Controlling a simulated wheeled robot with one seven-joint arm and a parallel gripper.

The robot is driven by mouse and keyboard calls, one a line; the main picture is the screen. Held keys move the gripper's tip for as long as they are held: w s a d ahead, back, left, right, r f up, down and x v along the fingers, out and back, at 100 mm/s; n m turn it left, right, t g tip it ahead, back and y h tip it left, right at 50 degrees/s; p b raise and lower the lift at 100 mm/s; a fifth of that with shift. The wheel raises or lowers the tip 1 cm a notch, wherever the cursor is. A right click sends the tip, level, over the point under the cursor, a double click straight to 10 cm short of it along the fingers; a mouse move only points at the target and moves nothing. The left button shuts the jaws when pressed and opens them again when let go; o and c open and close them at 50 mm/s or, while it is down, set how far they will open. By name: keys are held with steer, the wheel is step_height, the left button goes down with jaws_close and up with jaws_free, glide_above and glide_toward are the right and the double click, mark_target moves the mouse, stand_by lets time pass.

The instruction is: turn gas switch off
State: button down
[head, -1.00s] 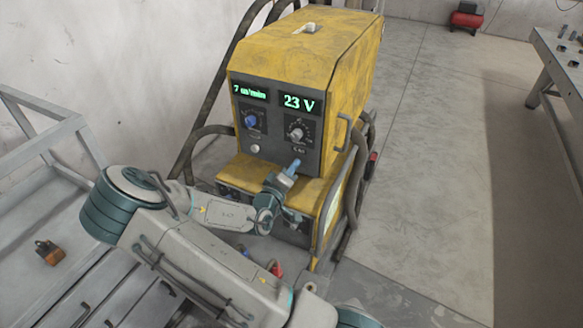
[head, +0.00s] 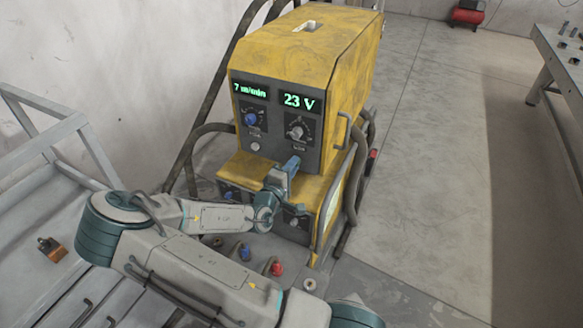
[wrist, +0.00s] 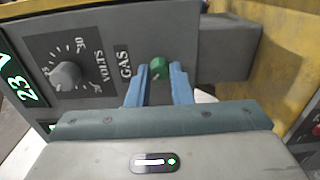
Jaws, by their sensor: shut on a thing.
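The gas switch is a small green knob (wrist: 160,66) beside the printed word GAS on the grey panel in the wrist view. My gripper (wrist: 160,74) has its two blue fingers on either side of this knob and is shut on it. In the head view my gripper (head: 291,163) is at the lower right of the yellow machine's front panel (head: 275,152). The gripper hides the gas switch there.
The volts knob (wrist: 65,75) is beside the gas switch, and the 23 V display (head: 299,101) is lit. A blue knob (head: 251,118) is on the panel's left. A handle (head: 342,131) sticks out at the panel's right edge. A grey metal cart (head: 62,138) stands at the left.

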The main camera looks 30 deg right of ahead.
steer(key=shift+s, duration=0.1)
steer(key=c, duration=1.3)
jaws_free()
steer(key=b+v, duration=0.2)
steer(key=v, duration=1.2)
steer(key=shift+d, duration=0.1)
